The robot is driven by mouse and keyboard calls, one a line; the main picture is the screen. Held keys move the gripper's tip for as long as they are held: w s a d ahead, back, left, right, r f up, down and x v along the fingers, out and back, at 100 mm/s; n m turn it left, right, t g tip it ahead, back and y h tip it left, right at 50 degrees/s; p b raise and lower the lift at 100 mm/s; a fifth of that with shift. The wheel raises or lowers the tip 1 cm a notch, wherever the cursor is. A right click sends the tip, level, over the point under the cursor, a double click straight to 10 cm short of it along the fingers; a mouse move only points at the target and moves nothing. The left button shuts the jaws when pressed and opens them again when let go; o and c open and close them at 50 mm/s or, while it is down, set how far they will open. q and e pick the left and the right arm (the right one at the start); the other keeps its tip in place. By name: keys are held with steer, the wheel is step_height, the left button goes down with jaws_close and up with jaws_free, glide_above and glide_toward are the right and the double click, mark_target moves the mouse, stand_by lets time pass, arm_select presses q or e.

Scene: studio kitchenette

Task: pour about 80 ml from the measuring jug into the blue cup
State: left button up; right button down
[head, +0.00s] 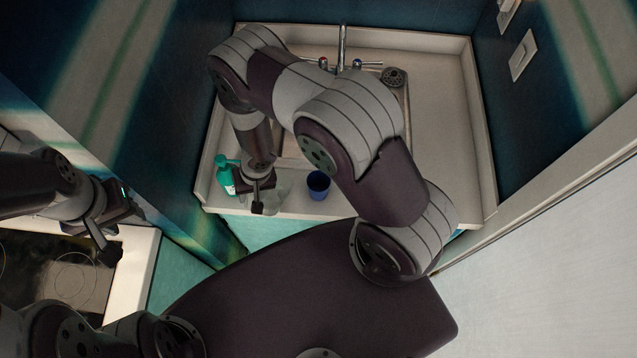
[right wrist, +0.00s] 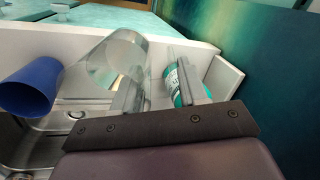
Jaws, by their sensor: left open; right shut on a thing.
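The measuring jug (head: 279,193) is clear and hard to make out in the head view, beside my right gripper (head: 262,207). In the right wrist view the jug (right wrist: 118,58) shows as a transparent vessel at the fingers, and my right gripper (right wrist: 160,72) is shut on it. Its liquid level cannot be made out. The blue cup (head: 318,184) stands upright on the counter just right of the jug. In the right wrist view the cup (right wrist: 28,88) is at the left, apart from the jug. My left gripper (head: 108,248) is open and empty at the left, near the hob.
A teal bottle (head: 225,178) stands close left of my right gripper; the bottle also shows behind a finger in the right wrist view (right wrist: 176,86). The sink tap (head: 342,48) is at the back. The counter's right side (head: 440,120) is clear. A hob (head: 65,280) lies lower left.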

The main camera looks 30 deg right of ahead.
mark_target(279, 175)
steer(key=s+d+r+t+y+b, duration=0.1)
steer(key=d+r+y+b, duration=0.4)
steer(key=d+y+b, duration=0.1)
steer(key=d+y, duration=0.1)
steer(key=y, duration=0.1)
steer(key=shift+s+d+r+y, duration=0.2)
steer(key=shift+d+r+y, duration=0.1)
steer(key=shift+d+r, duration=0.1)
stand_by(0.7)
steer(key=shift+d+r+t+y, duration=0.3)
steer(key=shift+d+y, duration=0.15)
steer(key=shift+y, duration=0.25)
stand_by(1.6)
